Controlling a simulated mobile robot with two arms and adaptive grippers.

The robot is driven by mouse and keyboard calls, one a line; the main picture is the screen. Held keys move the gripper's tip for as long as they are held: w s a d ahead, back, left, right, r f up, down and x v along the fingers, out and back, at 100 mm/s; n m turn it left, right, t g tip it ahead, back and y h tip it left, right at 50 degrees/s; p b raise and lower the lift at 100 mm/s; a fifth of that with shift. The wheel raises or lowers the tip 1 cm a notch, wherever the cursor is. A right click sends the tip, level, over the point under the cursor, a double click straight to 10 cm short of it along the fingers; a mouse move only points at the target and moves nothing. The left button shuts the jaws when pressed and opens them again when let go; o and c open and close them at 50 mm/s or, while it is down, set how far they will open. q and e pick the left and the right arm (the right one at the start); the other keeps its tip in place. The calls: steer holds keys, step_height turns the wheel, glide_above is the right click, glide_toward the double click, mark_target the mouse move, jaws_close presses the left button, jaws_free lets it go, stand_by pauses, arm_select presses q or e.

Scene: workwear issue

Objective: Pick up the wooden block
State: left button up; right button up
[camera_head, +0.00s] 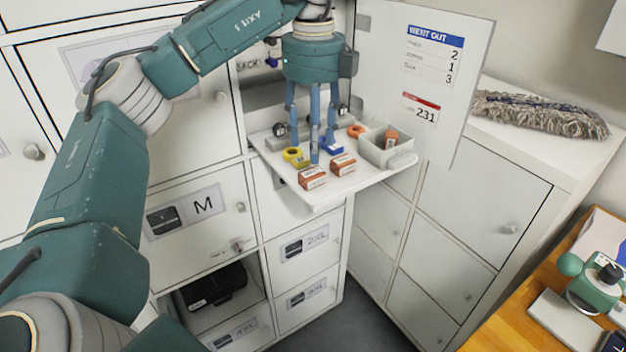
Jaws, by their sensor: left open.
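My left gripper (313,150) is open and points down over a white pull-out tray (322,197), with its fingertips low among small items. I cannot pick out the wooden block for certain. I cannot tell whether anything touches the fingers. My right gripper is not in view.
A yellow roll (296,157) and an orange ring (356,131) also lie on the tray. An open locker door (425,75) stands right of the gripper. A mop head (540,113) lies on the right cabinet, and a wooden desk (507,325) stands lower right.

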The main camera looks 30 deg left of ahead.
mark_target(312, 172)
arm_select(q)
steer(key=shift+s+a+f+p, duration=0.1)
steer(key=shift+f+p, duration=0.1)
steer(key=shift+f, duration=1.5)
steer(key=shift+s+f+p, duration=0.1)
steer(key=shift+f+p, duration=0.05)
steer(key=shift+f, duration=1.55)
steer(key=shift+c, duration=0.5)
steer(key=c, duration=0.8)
